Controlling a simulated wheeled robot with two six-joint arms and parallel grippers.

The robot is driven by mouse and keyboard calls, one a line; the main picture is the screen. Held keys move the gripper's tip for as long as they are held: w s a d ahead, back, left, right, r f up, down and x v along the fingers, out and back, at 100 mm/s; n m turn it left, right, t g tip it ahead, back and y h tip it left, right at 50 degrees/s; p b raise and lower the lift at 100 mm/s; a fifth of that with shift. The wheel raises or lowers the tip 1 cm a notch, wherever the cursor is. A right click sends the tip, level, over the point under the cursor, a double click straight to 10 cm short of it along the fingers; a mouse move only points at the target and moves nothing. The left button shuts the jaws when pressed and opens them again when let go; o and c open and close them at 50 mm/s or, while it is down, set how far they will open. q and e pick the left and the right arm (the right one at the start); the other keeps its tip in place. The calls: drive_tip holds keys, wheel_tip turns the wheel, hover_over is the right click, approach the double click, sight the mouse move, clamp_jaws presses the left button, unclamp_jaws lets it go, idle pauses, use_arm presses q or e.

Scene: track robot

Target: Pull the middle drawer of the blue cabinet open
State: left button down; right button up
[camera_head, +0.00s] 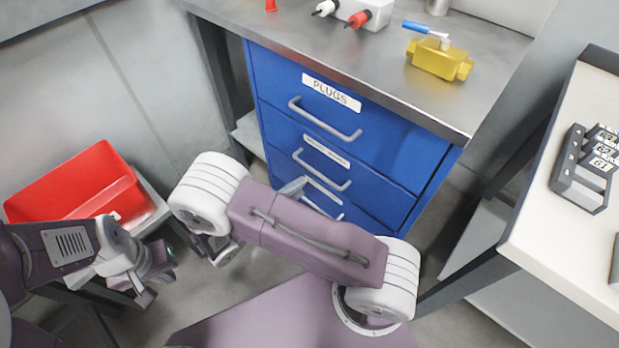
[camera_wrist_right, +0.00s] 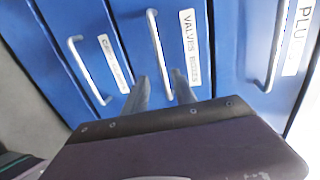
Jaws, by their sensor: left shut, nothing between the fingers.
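The blue cabinet (camera_head: 410,165) stands under the metal bench, its drawers shut. The middle drawer's grey bar handle (camera_head: 322,172) sits below the PLUGS drawer; in the right wrist view this handle (camera_wrist_right: 156,52) is beside a VALVES label. My right gripper (camera_wrist_right: 160,88) is open and empty. Its two fingers point at the cabinet front, one on each side of the handle's near end in that view; I cannot tell whether they touch it. In the head view my right arm hides most of this gripper and part of the bottom drawer. My left gripper (camera_head: 146,296) is shut and empty at the lower left, away from the cabinet.
A red bin (camera_head: 75,185) sits on a low stand at the left. A yellow valve (camera_head: 440,60) and a white box with plugs (camera_head: 365,12) are on the bench top (camera_head: 290,35). A white table (camera_head: 540,220) with a grey device (camera_head: 585,170) is at the right.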

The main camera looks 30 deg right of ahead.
sight(318, 173)
drive_tip(key=b+x, duration=0.4)
drive_tip(key=x, duration=0.4)
drive_tip(key=shift+w+d, duration=0.15)
drive_tip(key=shift+d, duration=0.3)
drive_tip(key=shift+r, duration=0.1)
clamp_jaws()
idle(0.8)
